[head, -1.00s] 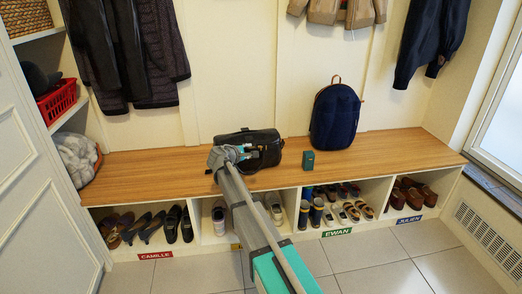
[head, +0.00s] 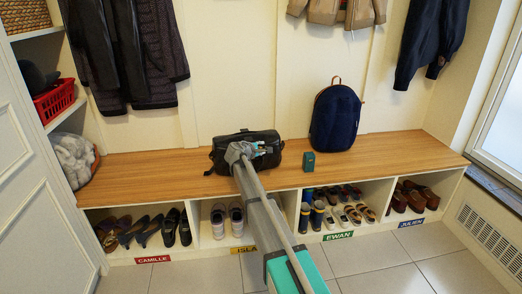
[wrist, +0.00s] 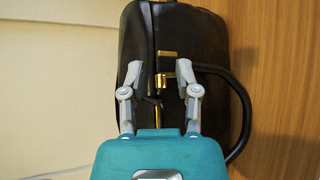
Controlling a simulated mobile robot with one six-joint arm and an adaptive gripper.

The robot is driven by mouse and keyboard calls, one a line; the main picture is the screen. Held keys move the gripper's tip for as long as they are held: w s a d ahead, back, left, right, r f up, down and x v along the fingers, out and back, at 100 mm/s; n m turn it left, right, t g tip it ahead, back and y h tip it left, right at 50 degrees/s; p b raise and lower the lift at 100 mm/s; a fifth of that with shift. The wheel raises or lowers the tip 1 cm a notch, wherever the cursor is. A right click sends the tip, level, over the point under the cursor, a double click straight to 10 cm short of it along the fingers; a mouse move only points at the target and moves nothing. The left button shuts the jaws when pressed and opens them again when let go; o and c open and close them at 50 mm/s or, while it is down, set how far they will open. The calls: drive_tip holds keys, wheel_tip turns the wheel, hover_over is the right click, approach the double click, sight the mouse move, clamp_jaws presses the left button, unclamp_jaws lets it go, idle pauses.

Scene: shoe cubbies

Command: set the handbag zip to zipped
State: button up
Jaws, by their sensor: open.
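The black handbag (head: 219,155) stands on the wooden bench against the back wall. My gripper (head: 258,150) is in front of it and hides part of its front and right side. In the wrist view the handbag (wrist: 213,40) lies sideways in the picture, with a handle loop on the right. A gold zip pull (wrist: 160,80) shows on the seam between my two fingers. In that view my gripper (wrist: 158,66) is open, one finger on each side of the pull. I cannot tell whether the fingers touch the bag, or how far the zip is closed.
A small teal box (head: 308,161) and a dark blue backpack (head: 335,117) stand to the right on the bench (head: 400,146). Cubbies with shoes are below. Coats hang above.

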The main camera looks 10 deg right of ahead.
clamp_jaws()
idle(0.3)
